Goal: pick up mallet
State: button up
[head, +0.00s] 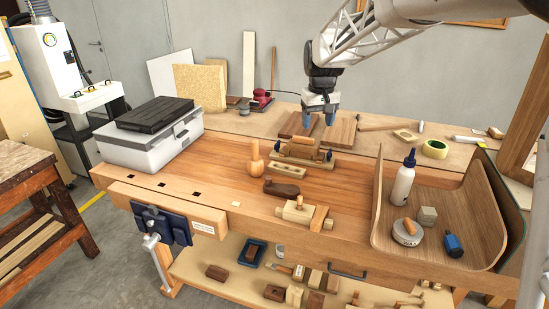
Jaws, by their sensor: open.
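A turned, round wooden mallet (256,164) stands upright on the bench, left of the middle, its narrow end up. A long-handled hammer-like tool (388,126) lies at the back of the bench, right of my gripper. My gripper (319,119) points down with its blue fingers apart and nothing between them. It is above the dark wooden boards at the back, to the right of and beyond the round mallet. No gap between the fingers and the boards can be judged.
A wooden clamp-like jig (300,150), a dark plane (281,188) and a light wooden tool (300,211) lie mid-bench. A grey case (150,145) stands left. A curved wooden shell (465,205) with a white bottle (403,183) stands right. Bare bench lies left of the mallet.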

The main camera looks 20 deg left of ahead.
jog(key=w+a+f+n, duration=0.1)
jog(key=w+a+f, duration=0.15)
jog(key=a, duration=0.35)
jog(key=w+a+f, duration=0.2)
jog(key=w+a, duration=0.1)
jog(key=a, duration=0.3)
jog(key=n, duration=0.2)
send_over(255, 148)
jog(key=w+a, duration=0.1)
jog(key=shift+g, duration=0.4)
jog(key=f, duration=0.6)
jog(key=shift+w+f, duration=0.2)
jog(key=shift+f, duration=0.1)
jog(key=shift+f, duration=1.3)
jog(key=shift+d+f, duration=0.15)
jog(key=shift+f, duration=2.5)
grip_shut()
